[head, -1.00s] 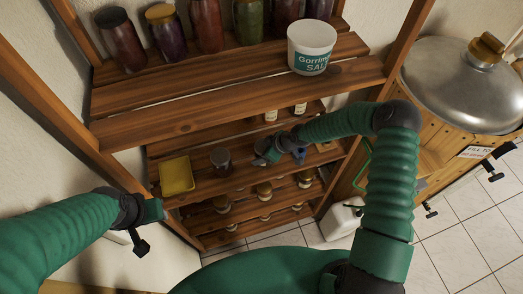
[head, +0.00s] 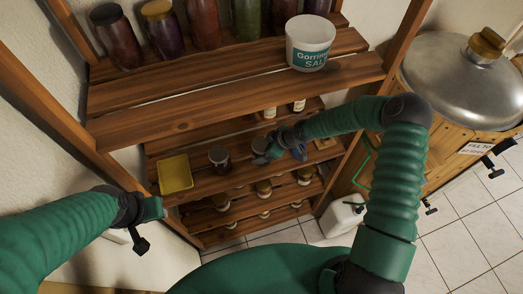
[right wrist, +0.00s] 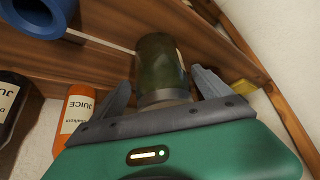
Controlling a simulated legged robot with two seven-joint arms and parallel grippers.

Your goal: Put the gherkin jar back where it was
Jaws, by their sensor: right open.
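A green glass jar, which looks like the gherkin jar (right wrist: 160,62), stands upright on a wooden shelf. In the right wrist view it lies between the spread fingers of my right gripper (right wrist: 165,92), with a gap on either side. In the head view a dark-looking jar (head: 219,158) stands just left of my right gripper (head: 262,150), which is open and holds nothing. My left gripper (head: 149,220) is at the lower left, away from the jars; its opening is unclear.
A yellow tray (head: 175,174) sits left of the jar. A blue roll (right wrist: 38,14) and juice bottles (right wrist: 76,112) are near my right gripper. The upper shelf holds several jars (head: 205,25) and a white salt tub (head: 309,42). A wooden upright (head: 352,165) bounds the right.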

